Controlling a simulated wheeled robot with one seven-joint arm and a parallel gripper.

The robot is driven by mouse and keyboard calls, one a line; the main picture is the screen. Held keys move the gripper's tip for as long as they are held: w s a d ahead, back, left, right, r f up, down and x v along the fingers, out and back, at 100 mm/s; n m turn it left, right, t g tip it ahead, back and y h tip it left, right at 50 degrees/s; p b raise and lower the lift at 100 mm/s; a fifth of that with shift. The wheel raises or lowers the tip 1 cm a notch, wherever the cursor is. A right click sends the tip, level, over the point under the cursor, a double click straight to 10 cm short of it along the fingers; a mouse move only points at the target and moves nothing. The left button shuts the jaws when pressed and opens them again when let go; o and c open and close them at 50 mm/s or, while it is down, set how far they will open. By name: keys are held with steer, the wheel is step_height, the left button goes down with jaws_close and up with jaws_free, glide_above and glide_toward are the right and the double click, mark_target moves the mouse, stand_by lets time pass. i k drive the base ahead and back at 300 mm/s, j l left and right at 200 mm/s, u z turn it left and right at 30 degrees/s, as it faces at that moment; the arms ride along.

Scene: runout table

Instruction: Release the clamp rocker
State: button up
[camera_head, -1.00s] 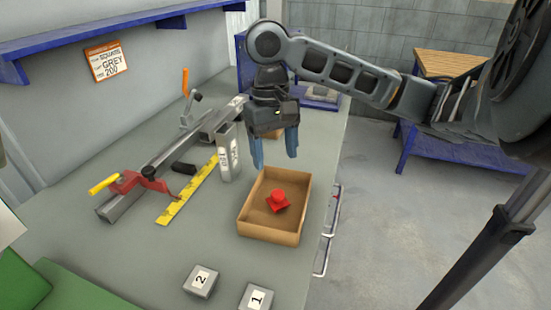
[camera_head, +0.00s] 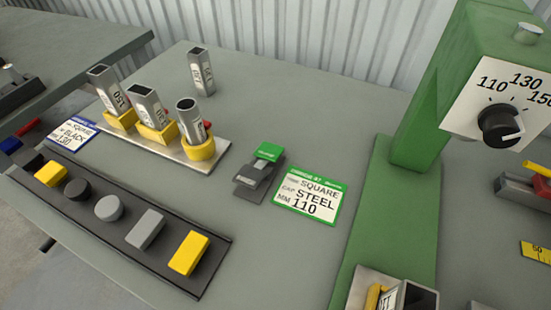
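A small grey rocker (camera_head: 254,176) with a raised green end (camera_head: 268,152) sits on a dark base on the table, left of a green-edged card (camera_head: 311,195) reading SQUARE, STEEL, 110. No label marks it as the clamp rocker. At the right edge, a red clamp-like part (camera_head: 522,192) with a yellow handle (camera_head: 542,170) is cut off by the frame. My gripper is not in view.
Three tubes stand in yellow cups on a pale plate (camera_head: 218,152); another tube (camera_head: 201,72) stands behind. A dark rack (camera_head: 212,277) of coloured caps lies in front. A green machine (camera_head: 410,150) with a dial (camera_head: 501,124) stands right. Table between is clear.

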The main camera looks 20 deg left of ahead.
mark_target(250, 177)
steer(key=k+j+u, duration=0.2)
steer(key=j, duration=0.2)
steer(key=j+u, duration=0.2)
steer(key=j, duration=0.2)
steer(key=i+j+u, duration=0.25)
steer(key=i+j, duration=0.15)
steer(key=i, duration=0.2)
